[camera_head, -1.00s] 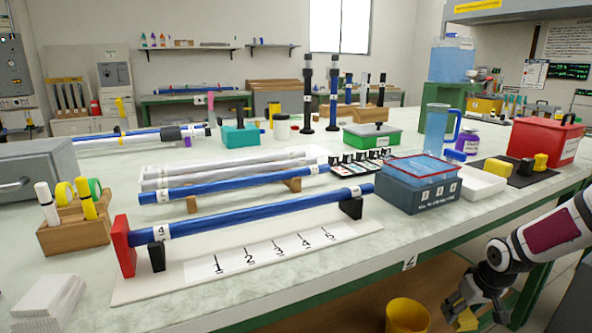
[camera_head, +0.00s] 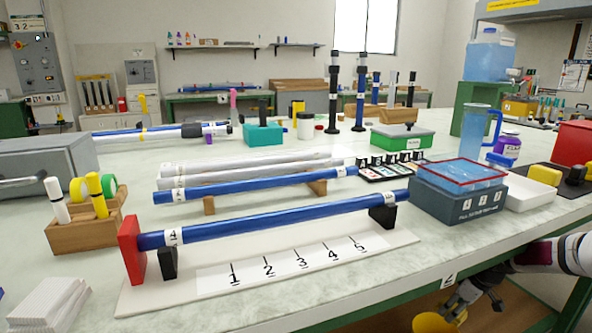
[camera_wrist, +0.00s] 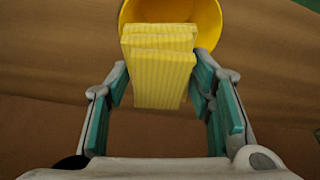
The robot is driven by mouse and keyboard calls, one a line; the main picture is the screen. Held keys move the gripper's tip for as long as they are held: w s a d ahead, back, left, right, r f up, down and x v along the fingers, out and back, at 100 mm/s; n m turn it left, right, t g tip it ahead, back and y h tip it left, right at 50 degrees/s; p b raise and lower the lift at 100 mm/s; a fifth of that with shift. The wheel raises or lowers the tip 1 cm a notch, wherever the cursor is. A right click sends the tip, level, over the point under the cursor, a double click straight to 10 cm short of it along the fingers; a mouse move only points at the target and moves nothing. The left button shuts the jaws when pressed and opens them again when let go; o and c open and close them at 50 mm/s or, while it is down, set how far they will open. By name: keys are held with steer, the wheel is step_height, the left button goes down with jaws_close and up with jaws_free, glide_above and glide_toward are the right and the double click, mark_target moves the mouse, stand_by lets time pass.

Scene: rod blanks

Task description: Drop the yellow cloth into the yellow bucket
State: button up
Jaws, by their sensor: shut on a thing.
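The yellow cloth (camera_wrist: 160,75) is a folded, ribbed stack between the fingers of my gripper (camera_wrist: 158,85) in the wrist view. My gripper is shut on it. The yellow bucket (camera_wrist: 205,22) shows just beyond the cloth, its mouth partly hidden behind it. The cloth's far end overlaps the bucket opening in this view; I cannot tell its height over the rim. In the head view my gripper (camera_head: 460,300) is low beside the table's front edge, close to the right of the bucket (camera_head: 433,323), which is cut off by the bottom of the picture.
The table (camera_head: 420,262) has its front edge between the rod fixtures and my gripper. A blue-grey bin (camera_head: 458,203) and a white tray (camera_head: 530,195) stand near that edge. A brown surface (camera_wrist: 50,60) lies around the bucket, clear of other objects there.

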steer(key=shift+b+x, duration=0.5)
steer(key=shift+x, duration=0.25)
steer(key=shift+a+f+b, duration=0.15)
steer(key=shift+f+b, duration=1.25)
steer(key=shift+f, duration=0.85)
steer(key=o, duration=1.2)
steer(key=v, duration=0.7)
steer(key=shift+s+r, duration=0.15)
steer(key=shift+r, duration=0.1)
steer(key=shift+s, duration=0.1)
